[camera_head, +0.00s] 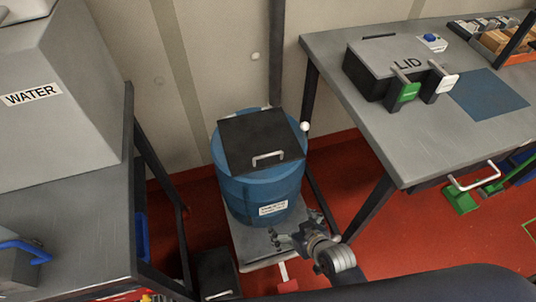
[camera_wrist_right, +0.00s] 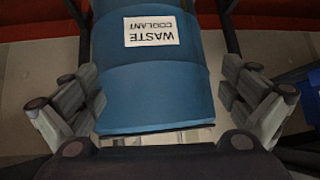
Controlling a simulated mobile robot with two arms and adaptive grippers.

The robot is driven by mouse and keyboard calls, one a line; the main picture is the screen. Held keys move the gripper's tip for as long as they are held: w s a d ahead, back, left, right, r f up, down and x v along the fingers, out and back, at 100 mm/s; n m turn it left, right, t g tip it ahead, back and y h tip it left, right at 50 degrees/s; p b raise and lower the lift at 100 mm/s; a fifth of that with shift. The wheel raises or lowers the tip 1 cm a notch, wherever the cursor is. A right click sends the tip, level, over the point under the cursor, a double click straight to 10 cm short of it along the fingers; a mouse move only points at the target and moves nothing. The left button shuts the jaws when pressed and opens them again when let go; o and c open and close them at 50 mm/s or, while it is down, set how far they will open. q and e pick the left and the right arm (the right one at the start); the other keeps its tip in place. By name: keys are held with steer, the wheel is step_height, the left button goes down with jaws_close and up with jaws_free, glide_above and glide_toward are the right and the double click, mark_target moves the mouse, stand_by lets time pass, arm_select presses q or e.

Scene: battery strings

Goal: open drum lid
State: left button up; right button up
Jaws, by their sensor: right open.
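The blue drum (camera_head: 262,190) stands upright on a light platform, with a white label on its front. Its dark square lid (camera_head: 245,136) lies flat on top, with a pale handle (camera_head: 268,157) near the front edge. My right gripper (camera_head: 294,229) is open and empty, low in front of the drum, below the handle. In the right wrist view the blue drum (camera_wrist_right: 150,85) shows between the spread fingers, with a label reading WASTE COOLANT upside down; I cannot tell how far it is from them. The lid and handle are out of that view. My left gripper is not in view.
A grey housing marked WATER (camera_head: 70,90) stands at left. A wall is behind the drum. Red floor (camera_head: 350,175) shows between drum and bench.

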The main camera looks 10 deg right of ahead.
steer(key=w+a+r+t+y, duration=0.1)
steer(key=w+a+r+t, duration=0.25)
steer(key=w, duration=0.25)
steer(key=m+t+h, duration=0.1)
steer(key=t, duration=0.5)
glide_toward(268, 155)
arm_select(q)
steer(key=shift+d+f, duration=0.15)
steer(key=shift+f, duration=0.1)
arm_select(e)
steer(key=w, duration=0.3)
steer(key=w+a, duration=0.1)
steer(key=w, duration=0.2)
steer(key=w+a, duration=0.1)
steer(key=w, duration=0.3)
steer(key=shift+w, duration=0.1)
